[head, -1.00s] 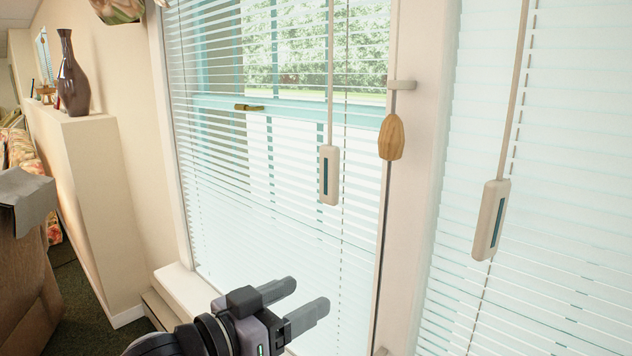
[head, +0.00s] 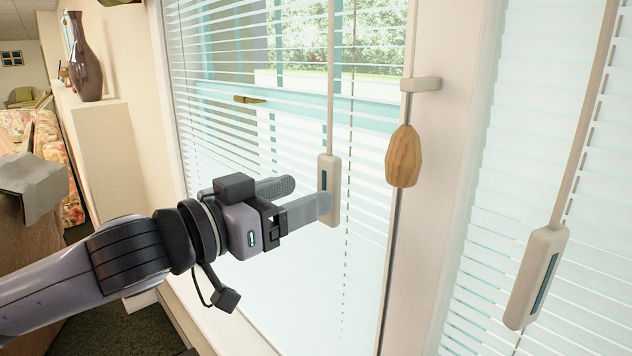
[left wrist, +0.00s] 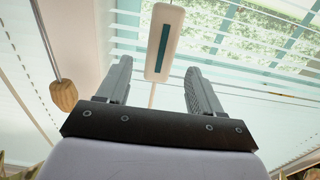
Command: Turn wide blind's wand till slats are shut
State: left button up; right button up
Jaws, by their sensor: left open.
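A blind with pale slats (head: 240,150) hangs at the left window. Its slats are tilted open, with gaps showing trees and the teal window frame. Its wand ends in a cream handle with a teal stripe (head: 335,200). My left gripper (head: 307,195) is open just left of this handle, the near finger overlapping its left edge. In the left wrist view the handle (left wrist: 176,22) lies between the two open fingers (left wrist: 157,72), not gripped; contact cannot be told. A second blind (head: 480,270) at the right has its own similar wand handle (head: 537,278). My right gripper is out of view.
A wooden cord pull (head: 404,160) hangs by the window post, just right of the left wand, under a small bracket (head: 420,84). A dark vase (head: 86,60) stands on a ledge at the left. A grey cloth (head: 35,182) lies over brown furniture.

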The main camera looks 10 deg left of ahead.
aim_at(324, 185)
pick_arm(q)
jog(key=shift+p+x, duration=0.35)
jog(key=shift+x, duration=1.65)
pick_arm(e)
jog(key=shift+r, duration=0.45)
pick_arm(q)
jog(key=shift+c, duration=0.3)
jog(key=c, duration=1)
